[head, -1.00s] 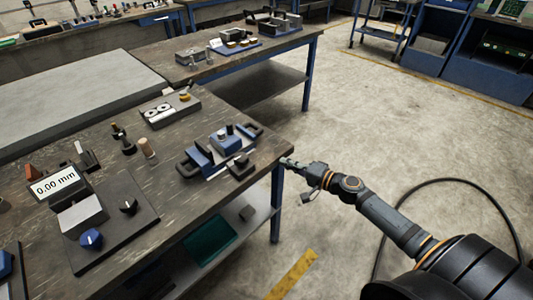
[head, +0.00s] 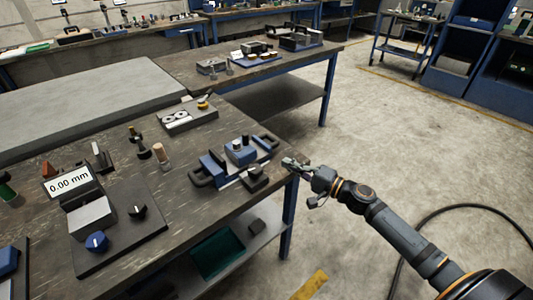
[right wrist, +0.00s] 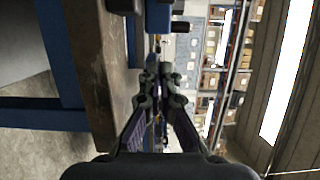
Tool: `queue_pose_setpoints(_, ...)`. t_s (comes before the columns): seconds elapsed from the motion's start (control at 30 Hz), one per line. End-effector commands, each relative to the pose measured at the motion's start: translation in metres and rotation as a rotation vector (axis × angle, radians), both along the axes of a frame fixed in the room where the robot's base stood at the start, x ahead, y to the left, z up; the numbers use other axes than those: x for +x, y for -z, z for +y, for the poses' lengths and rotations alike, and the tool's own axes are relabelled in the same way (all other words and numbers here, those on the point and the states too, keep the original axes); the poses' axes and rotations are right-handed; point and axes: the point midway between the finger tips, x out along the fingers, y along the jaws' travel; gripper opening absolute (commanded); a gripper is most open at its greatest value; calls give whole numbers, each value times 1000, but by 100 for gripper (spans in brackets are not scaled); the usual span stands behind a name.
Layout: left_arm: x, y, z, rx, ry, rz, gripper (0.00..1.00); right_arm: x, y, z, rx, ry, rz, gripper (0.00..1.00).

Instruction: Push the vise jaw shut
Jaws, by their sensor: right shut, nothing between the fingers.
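The vise (head: 213,168) is blue with black handle-like parts and lies near the right end of the workbench. A blue block with small knobs on top (head: 240,152) sits at its middle, and a black block (head: 255,179) is on its near right side. I cannot tell how wide the jaw gap is. My right gripper (head: 290,163) is at the bench's right corner, to the right of the vise and apart from it. It is shut and empty; its fingertips meet in the right wrist view (right wrist: 160,70). My left gripper is not in view.
On the bench (head: 190,205) stand a gauge reading 0.00 mm (head: 68,183), a wooden-topped peg (head: 161,154) and a grey fixture (head: 187,117). A green tray (head: 217,252) is on the shelf below. The floor to the right is mostly open.

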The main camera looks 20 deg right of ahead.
Motion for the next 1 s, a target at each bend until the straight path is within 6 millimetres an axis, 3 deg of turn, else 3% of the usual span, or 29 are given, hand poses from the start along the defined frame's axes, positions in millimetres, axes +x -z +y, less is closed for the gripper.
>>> queue_pose_setpoints(0.5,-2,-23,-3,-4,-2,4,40,68,-2,45,4,3,4,0)
queue_pose_setpoints(1.0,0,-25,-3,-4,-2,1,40,73,0,53,1,0,4,0)
